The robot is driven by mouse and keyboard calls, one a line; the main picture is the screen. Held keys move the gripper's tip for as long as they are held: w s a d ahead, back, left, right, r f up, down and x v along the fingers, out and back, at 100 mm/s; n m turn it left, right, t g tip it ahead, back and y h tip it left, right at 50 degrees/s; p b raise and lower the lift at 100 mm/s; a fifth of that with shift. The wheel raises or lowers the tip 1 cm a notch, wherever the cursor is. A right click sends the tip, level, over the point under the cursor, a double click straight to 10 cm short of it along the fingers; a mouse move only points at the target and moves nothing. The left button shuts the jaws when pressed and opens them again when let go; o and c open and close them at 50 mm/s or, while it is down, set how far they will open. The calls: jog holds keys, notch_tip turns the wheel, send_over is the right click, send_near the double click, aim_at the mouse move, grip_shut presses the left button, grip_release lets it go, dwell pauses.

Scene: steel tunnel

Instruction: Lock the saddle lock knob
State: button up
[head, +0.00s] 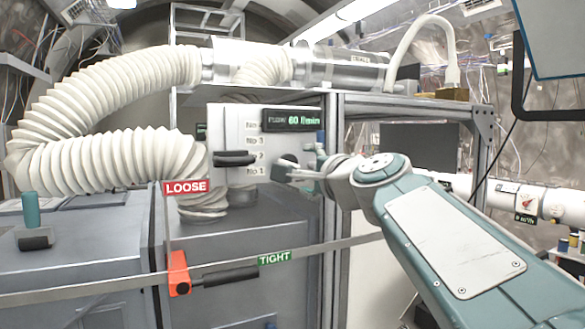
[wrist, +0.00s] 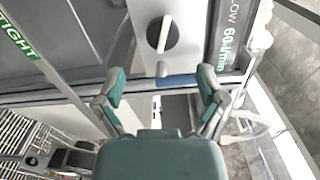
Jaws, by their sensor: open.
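In the head view a red block (head: 178,273) with a black handle (head: 231,275) sits on a grey bar that runs across the cabinet fronts. The handle points right, just below a green TIGHT sign (head: 275,258). A red LOOSE sign (head: 186,187) stands above the block. I take this to be the lock knob, but no label names it. My gripper (head: 296,170) is above and right of it, in front of a white panel. In the wrist view my gripper (wrist: 160,88) is open with nothing between its fingers. The red block is not visible there.
The white panel (head: 225,125) carries a flow display (head: 292,119) and a black handle (head: 235,158). A ribbed white hose (head: 110,85) loops at the left. A frame post (head: 329,225) stands beside my arm.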

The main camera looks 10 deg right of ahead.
jog(key=s, duration=0.4)
jog(key=shift+s+d+f, duration=0.1)
jog(key=shift+d, duration=0.3)
jog(key=s+a+f+n+g+h, duration=0.1)
jog(key=s+f+n+g, duration=0.3)
jog(key=s+f, duration=0.3)
jog(key=s+f+n+g+h, duration=0.1)
jog(key=s+f+n+g, duration=0.3)
jog(key=f, duration=1.3)
jog(key=s+a+f+n+g+h, duration=0.1)
jog(key=s+f+n+g, duration=0.3)
jog(key=s+f+n, duration=0.4)
notch_tip(320, 180, down, 5)
jog(key=s, duration=0.2)
jog(key=shift+s+a+n, duration=0.3)
jog(key=shift+s+n, duration=0.05)
jog(key=shift+n, duration=0.05)
